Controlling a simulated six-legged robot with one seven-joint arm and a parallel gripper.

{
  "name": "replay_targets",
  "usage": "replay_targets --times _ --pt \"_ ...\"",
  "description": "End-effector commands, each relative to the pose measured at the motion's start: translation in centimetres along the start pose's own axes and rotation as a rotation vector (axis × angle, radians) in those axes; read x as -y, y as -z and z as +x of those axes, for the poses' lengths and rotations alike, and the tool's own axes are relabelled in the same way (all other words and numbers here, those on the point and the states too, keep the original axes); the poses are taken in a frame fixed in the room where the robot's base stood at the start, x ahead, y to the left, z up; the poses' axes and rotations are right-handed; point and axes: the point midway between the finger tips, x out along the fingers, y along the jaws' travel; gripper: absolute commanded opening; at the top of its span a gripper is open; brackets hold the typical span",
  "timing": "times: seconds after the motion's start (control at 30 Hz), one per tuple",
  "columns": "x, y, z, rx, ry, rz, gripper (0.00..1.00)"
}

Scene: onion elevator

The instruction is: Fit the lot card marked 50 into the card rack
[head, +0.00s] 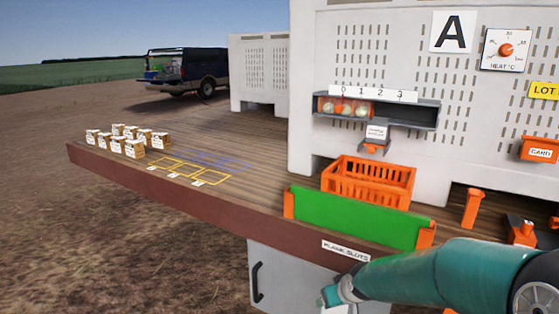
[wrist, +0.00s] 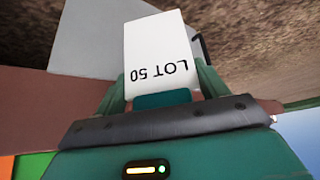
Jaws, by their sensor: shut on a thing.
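The white lot card (wrist: 158,48) reads LOT 50, upside down in the wrist view. My gripper (wrist: 160,84) is shut on it, with a green finger on each side and the card sticking out beyond them. In the head view my gripper (head: 333,296) is low at the bottom, in front of the cabinet under the deck; I cannot make out the card there. An orange holder (head: 541,149) labelled CARD is on the grey wall at the far right, well above and right of my gripper.
A green plank (head: 355,219) stands between orange posts at the deck edge, with an orange crate (head: 368,183) behind it. A grey shelf (head: 425,114) holds several round things. Small labelled boxes (head: 131,149) stand at left. Orange posts (head: 472,208) rise at right.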

Motion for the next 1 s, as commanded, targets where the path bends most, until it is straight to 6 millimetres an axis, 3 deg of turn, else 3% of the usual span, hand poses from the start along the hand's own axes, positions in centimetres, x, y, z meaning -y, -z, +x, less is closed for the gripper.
replay_targets --times 0.47,0.8,1.0 --pt "0.9 -3.1 5.8 0.005 -0.052 0.078 0.5" --pt "0.2 -8.0 12.1 0.005 -0.12 0.182 0.5" --pt "-0.5 -8.9 13.2 0.0 -0.135 0.209 0.5"
